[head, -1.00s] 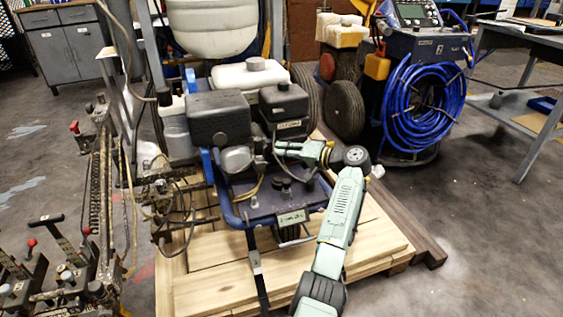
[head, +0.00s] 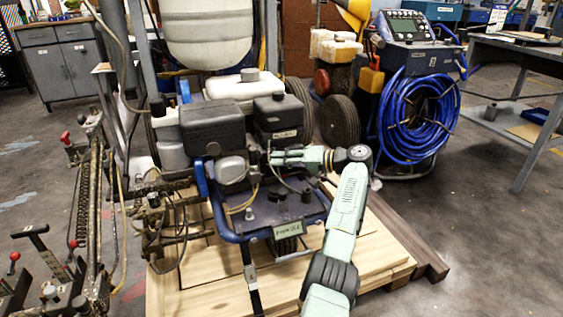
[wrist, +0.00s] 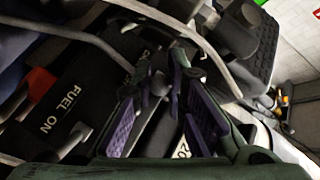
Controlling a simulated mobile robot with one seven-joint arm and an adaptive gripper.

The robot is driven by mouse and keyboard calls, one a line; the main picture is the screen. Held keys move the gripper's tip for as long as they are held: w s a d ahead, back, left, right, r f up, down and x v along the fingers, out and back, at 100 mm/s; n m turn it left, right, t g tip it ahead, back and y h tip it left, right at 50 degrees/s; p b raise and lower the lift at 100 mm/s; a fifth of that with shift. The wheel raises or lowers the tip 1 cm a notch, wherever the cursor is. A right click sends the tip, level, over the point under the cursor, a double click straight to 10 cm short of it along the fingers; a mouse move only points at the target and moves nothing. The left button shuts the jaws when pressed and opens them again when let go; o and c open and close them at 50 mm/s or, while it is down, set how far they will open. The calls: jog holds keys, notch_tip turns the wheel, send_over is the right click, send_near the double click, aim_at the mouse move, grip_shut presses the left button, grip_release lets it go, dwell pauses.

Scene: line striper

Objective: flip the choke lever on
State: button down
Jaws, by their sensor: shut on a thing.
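The engine of the line striper (head: 212,128) stands on a wooden pallet, with a dark housing and blue frame. My gripper (head: 272,157) reaches in from the right at the engine's front side. In the wrist view, its two purple-padded fingers (wrist: 158,85) close around a small dark lever end, which appears to be the choke lever (wrist: 159,82). A black control plate (wrist: 85,90) beside it reads "FUEL ON", and a red lever (wrist: 41,84) sits at its left. Other lettering near the fingers is partly covered. The lever's exact position is hard to tell.
A pale cable (wrist: 95,42) crosses the wrist view close above the fingers. A blue hose coil (head: 418,112) on a machine stands at the back right. Levers and a spring linkage (head: 80,215) stand at the left.

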jog(key=c, duration=1.9)
grip_release()
jog(key=v, duration=1.2)
